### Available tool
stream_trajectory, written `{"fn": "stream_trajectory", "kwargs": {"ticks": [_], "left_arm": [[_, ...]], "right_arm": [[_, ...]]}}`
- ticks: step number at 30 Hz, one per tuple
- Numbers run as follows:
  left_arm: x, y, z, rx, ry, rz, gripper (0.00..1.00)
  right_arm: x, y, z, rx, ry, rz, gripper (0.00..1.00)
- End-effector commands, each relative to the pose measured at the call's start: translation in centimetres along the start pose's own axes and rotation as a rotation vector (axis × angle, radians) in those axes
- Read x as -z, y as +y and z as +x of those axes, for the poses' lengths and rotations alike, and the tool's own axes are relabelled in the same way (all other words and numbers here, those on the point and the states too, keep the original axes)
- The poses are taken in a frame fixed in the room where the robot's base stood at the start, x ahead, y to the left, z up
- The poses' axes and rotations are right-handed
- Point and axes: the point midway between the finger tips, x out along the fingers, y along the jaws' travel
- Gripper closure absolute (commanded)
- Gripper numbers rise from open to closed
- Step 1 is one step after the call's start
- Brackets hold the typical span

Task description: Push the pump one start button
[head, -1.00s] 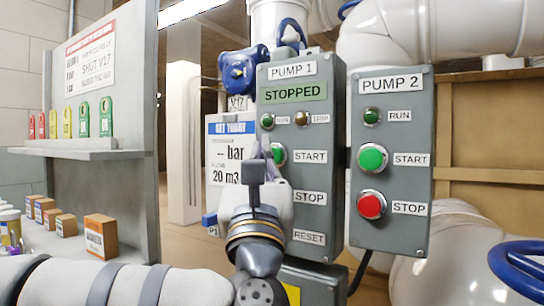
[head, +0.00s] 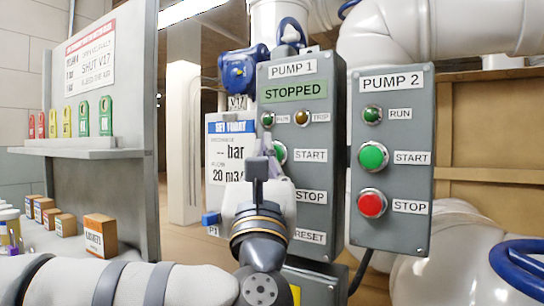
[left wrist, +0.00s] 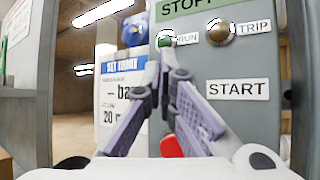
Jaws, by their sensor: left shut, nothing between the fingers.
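The pump 1 panel (head: 325,225) is a grey box whose green display reads STOPPED (head: 295,91). Its green start button (head: 281,153) sits left of the START label (head: 311,156), partly covered by my left gripper (head: 266,150). The gripper is shut and empty, in front of the panel at about the button's height. In the left wrist view its fingers (left wrist: 168,62) meet left of the START label (left wrist: 237,89) and hide the start button. I cannot tell whether they touch it. A red button (left wrist: 171,146) shows between the fingers. My right gripper is not in view.
The pump 2 panel (head: 391,235) stands to the right, with a green start button (head: 373,157) and a red stop button (head: 372,204). A blue valve (head: 243,70) and a white sign (head: 230,135) are left of panel 1. A shelf (head: 80,153) stands at left.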

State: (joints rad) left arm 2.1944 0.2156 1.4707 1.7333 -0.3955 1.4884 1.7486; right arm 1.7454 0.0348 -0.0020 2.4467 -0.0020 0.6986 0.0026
Motion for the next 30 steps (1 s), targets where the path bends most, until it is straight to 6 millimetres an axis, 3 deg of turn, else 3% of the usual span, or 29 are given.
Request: {"fn": "stream_trajectory", "kwargs": {"ticks": [30], "left_arm": [[0.55,-0.50,0.62,0.001,0.001,0.000,1.00]], "right_arm": [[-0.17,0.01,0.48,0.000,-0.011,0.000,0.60]]}}
